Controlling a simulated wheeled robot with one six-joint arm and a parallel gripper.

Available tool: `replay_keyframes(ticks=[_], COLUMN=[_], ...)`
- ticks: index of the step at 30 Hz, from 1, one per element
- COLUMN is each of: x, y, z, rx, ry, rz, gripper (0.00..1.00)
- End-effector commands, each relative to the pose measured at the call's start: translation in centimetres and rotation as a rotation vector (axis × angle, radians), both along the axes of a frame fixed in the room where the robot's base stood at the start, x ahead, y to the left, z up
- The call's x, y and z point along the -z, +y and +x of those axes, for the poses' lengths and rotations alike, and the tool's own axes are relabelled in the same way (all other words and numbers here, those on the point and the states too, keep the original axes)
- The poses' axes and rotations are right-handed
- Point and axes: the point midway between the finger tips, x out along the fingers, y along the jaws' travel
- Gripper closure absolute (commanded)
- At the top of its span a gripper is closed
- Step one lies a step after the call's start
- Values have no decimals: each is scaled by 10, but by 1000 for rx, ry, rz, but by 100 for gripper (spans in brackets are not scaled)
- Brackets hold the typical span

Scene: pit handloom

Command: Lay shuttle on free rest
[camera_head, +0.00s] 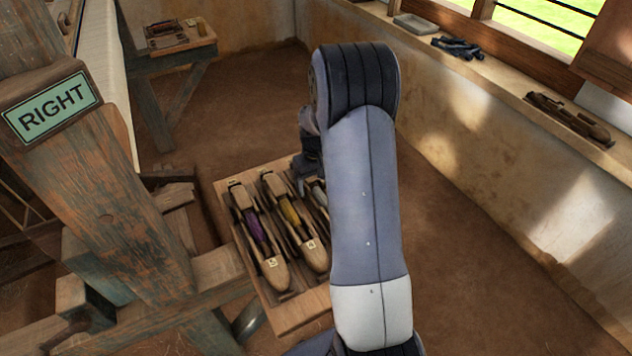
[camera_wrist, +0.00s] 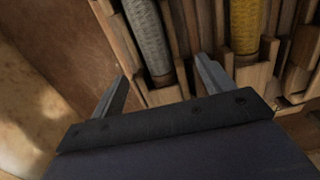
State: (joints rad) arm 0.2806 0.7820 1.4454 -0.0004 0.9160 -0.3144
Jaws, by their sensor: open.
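A wooden tray (camera_head: 300,318) by the loom post holds a shuttle with purple thread (camera_head: 256,228) and a shuttle with yellow thread (camera_head: 291,214). A third shuttle with pale grey thread (camera_head: 319,193) is mostly hidden by my arm. My gripper (camera_head: 303,178) is over the tray's far end, near the grey shuttle. In the wrist view, my open gripper (camera_wrist: 163,68) has its fingers apart, with the grey thread (camera_wrist: 149,35) between them in the picture; contact cannot be told. The yellow thread (camera_wrist: 245,25) shows to the right. I cannot tell which rest is free.
The loom post with a RIGHT sign (camera_head: 52,108) stands at left. A small table (camera_head: 172,50) with objects is at the back. The window ledge (camera_head: 510,88) at right carries a long wooden item (camera_head: 570,118) and dark tools (camera_head: 458,47). Bare floor lies between.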

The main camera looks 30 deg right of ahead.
Motion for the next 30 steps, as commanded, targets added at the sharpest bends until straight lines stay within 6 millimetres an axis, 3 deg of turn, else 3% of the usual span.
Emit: replay_keyframes(ticks=[30], x=[-78], y=[0], z=[0], rx=[0], ry=[-2], rz=[-1], gripper=[24])
